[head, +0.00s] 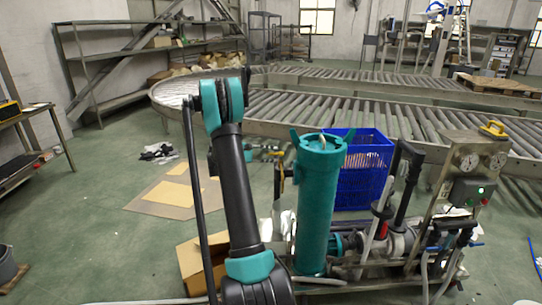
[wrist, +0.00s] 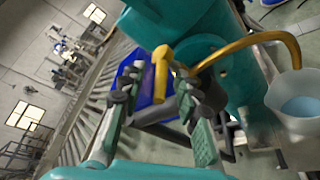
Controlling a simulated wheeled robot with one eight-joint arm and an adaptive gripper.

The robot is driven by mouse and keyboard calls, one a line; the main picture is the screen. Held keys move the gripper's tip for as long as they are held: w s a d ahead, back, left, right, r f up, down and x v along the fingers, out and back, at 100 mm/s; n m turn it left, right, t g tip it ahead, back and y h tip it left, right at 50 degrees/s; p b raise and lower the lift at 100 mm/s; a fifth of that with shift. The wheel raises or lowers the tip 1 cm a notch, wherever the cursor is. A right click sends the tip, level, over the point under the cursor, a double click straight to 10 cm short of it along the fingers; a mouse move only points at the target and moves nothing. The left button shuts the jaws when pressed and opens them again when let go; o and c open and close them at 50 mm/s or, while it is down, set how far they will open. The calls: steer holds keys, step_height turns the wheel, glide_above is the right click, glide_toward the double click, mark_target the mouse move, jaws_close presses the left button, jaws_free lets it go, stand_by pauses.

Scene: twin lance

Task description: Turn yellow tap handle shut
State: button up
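The yellow tap handle (wrist: 160,75) shows in the wrist view as a short bar, upright in the picture, in front of a teal housing (wrist: 205,22). A curved yellow tube (wrist: 255,40) runs right from beside it. My gripper (wrist: 156,88) is open, with one finger on each side of the handle. The handle lies in or just beyond the gap; I cannot tell whether a finger touches it. In the head view, the teal cylinder (head: 316,205) stands right of my arm. My gripper and the handle cannot be made out there.
A white bucket with pale blue contents (wrist: 296,98) is at the right of the wrist view. A blue crate (head: 365,170) stands behind the cylinder. A pump rig with gauges (head: 468,162) is at right, and a roller conveyor (head: 300,108) runs behind. Open floor lies left.

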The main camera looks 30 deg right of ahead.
steer(key=v, duration=1.2)
stand_by(0.4)
steer(key=s+a+f+m+t+y, duration=0.1)
steer(key=s+a+y, duration=0.4)
steer(key=s+a, duration=0.5)
steer(key=s+a+f+m+t+y, duration=0.1)
steer(key=s+a+f+t+y, duration=0.3)
steer(key=s+a, duration=0.6)
steer(key=s+a+f+m+t+y, duration=0.1)
steer(key=s+a+f+y, duration=0.3)
steer(key=s+a, duration=0.6)
steer(key=shift+s+a+f+m+t+y, duration=0.3)
steer(key=shift+s+a+t+y, duration=0.1)
steer(key=shift+s+t+y, duration=0.6)
steer(key=shift+s, duration=0.1)
